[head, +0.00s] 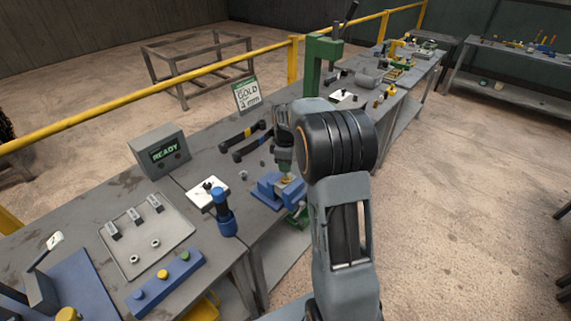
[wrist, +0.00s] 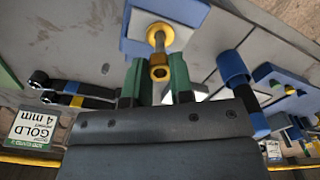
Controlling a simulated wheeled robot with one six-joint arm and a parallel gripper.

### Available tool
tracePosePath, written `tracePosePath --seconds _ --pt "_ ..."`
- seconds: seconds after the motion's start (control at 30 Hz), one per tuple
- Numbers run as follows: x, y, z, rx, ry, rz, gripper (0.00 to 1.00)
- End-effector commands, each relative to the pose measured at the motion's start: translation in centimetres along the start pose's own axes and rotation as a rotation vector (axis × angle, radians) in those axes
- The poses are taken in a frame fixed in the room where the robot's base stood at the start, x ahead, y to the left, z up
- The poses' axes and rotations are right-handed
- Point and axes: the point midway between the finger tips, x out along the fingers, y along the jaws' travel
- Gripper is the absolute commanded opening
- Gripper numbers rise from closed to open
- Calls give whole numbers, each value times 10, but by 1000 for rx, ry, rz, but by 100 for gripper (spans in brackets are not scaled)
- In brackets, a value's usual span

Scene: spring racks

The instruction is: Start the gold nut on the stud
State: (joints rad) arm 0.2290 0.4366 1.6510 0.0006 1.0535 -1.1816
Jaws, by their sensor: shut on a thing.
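My gripper (wrist: 160,75) has green fingertips, one on each side of the gold nut (wrist: 160,73), and is shut on it. The stud (wrist: 159,44) stands in a round gold collar on a blue block (wrist: 195,10), just beyond the nut in the wrist view. I cannot tell whether the nut touches the stud's end. In the head view my gripper (head: 285,166) points down over the blue block (head: 266,192), with gold (head: 287,179) showing beneath it. The nut cannot be told apart from the collar there.
A sign (head: 247,95) reads GOLD 4 mm. A grey box (head: 160,152) shows READY. Two black-handled tools (head: 245,140) lie behind my gripper; a blue-and-black upright tool (head: 222,212) stands left of the block. A grey plate with small parts (head: 145,235) lies front left.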

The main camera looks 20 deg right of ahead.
Motion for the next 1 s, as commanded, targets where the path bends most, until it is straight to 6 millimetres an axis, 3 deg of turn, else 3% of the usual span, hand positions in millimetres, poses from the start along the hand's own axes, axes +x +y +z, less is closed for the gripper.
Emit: tracePosePath --seconds 1.0 --pt "19 0 0 0 0 0 7"
